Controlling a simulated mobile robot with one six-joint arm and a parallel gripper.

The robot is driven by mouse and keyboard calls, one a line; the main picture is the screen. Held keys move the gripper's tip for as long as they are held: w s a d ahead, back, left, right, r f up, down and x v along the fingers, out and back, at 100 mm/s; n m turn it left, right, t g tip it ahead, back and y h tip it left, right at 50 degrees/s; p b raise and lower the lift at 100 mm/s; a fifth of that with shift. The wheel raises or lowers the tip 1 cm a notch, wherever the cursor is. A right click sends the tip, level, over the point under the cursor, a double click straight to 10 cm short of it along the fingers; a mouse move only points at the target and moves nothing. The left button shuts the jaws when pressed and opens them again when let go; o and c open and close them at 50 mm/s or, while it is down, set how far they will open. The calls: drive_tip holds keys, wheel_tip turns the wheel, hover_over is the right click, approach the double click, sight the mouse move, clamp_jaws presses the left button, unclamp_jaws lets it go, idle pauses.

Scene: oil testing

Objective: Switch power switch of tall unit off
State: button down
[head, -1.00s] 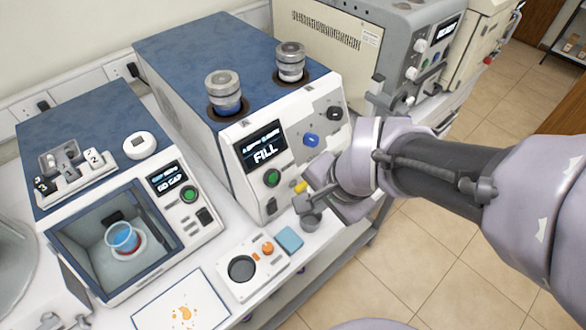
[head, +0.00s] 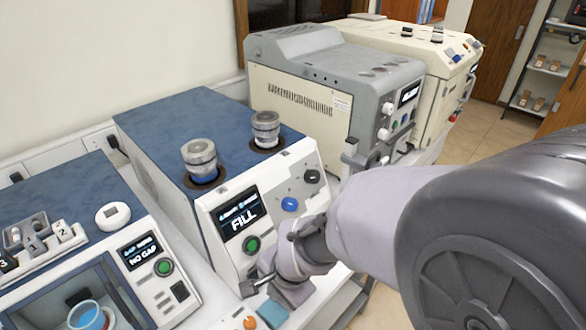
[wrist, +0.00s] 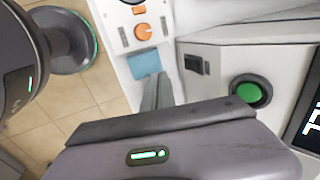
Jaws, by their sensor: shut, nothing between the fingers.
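The tall unit (head: 165,125) has a blue top, a white front, a FILL display (head: 238,213) and a green button (head: 251,244). In the wrist view, its black power switch (wrist: 195,64) sits on the lower front beside the green button (wrist: 250,93). I cannot tell which way the switch is set. In the head view my gripper is close to the switch area and partly covers it. My gripper (head: 249,287) is shut and empty near the unit's lower front. In the wrist view its fingers (wrist: 158,85) are just left of the switch, apparently apart from it.
A shorter blue-topped unit (head: 60,195) with a NO GAP display stands at the left. A grey and cream machine (head: 330,65) stands behind at the right. A small blue pad (head: 272,313) and a white box with an orange knob (wrist: 143,31) lie in front of the tall unit.

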drive_tip(key=shift+w+a+f, duration=0.4)
drive_tip(key=shift+w+a, duration=0.35)
drive_tip(key=shift+a, duration=0.05)
drive_tip(key=shift+w+a+f, duration=0.35)
drive_tip(key=shift+w+a, duration=0.35)
drive_tip(key=shift+a, duration=0.1)
drive_tip(key=shift+w+a+f, duration=0.1)
drive_tip(key=shift+w+a, duration=0.05)
drive_tip(key=shift+a, duration=0.05)
drive_tip(key=shift+r+p, duration=0.75)
drive_tip(key=shift+r, duration=0.05)
